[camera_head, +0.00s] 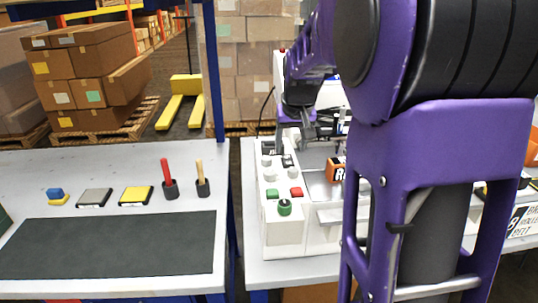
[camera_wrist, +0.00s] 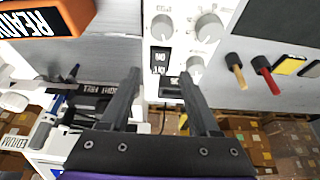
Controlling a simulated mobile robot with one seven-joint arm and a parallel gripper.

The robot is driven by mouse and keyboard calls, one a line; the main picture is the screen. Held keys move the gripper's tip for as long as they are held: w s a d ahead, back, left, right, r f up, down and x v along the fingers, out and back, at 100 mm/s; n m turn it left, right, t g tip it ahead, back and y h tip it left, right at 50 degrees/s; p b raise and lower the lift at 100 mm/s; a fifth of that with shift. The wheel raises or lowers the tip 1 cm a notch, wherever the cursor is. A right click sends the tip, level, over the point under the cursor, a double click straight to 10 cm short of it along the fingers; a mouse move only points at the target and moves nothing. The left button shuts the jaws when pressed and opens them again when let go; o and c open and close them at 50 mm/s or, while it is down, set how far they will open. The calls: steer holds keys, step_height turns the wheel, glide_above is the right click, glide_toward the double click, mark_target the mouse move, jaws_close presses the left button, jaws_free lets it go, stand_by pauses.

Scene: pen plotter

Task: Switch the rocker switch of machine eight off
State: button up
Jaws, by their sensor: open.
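A white machine with a control panel (camera_head: 290,232) stands on the bench in the middle of the head view. The panel carries a green knob, red and green buttons, and grey knobs. Small black switch pieces (camera_wrist: 161,56) sit on the panel below the large knobs in the wrist view; I cannot tell which way a rocker is tipped. My gripper (camera_wrist: 160,74) is open and empty, with its two fingers on either side of this switch area. In the head view my gripper is over the panel's far end, and my arm hides much of the machine.
An orange-framed display (camera_wrist: 40,20) stands on the machine. The left table (camera_head: 110,160) holds a dark mat (camera_head: 110,245), pads and red and wooden-handled tools. Cartons (camera_head: 90,75) stand behind.

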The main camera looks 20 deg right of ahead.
mark_target(288, 160)
steer(key=shift+b+x, duration=0.85)
steer(key=shift+x, duration=1.45)
jaws_close()
